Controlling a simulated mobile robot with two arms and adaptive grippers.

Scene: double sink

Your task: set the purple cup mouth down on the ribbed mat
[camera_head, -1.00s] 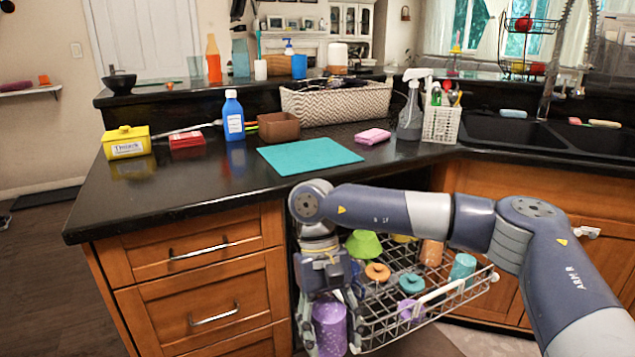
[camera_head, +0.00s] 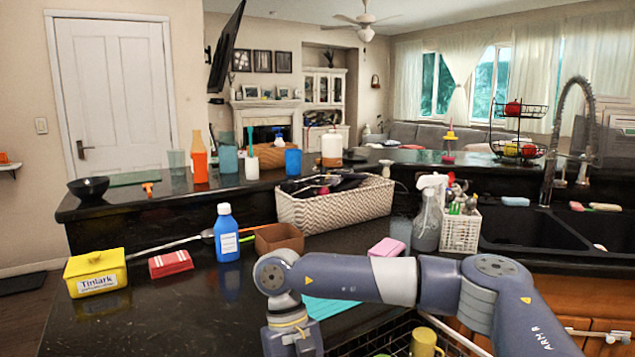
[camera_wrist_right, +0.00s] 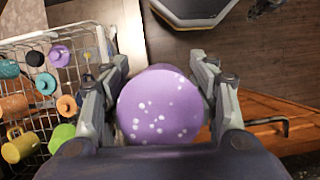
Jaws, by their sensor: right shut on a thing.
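The purple cup (camera_wrist_right: 160,108) has white speckles. In the right wrist view its round, closed end faces the camera, so its mouth points away and is hidden. My right gripper (camera_wrist_right: 160,66) is shut on it, one finger on each side, with floor beyond. In the head view my right forearm and wrist hang in front of the counter, and the gripper and cup are below the picture. The teal mat (camera_head: 328,308) lies on the dark counter, mostly hidden behind my right arm. Its ribs are too small to tell. My left gripper is not in view.
The dish rack (camera_wrist_right: 88,36) with several cups is at left in the wrist view. Around the mat stand a brown box (camera_head: 280,238), a blue bottle (camera_head: 227,238), a pink sponge (camera_head: 387,247) and a spray bottle (camera_head: 428,220). The counter's front left is clear.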

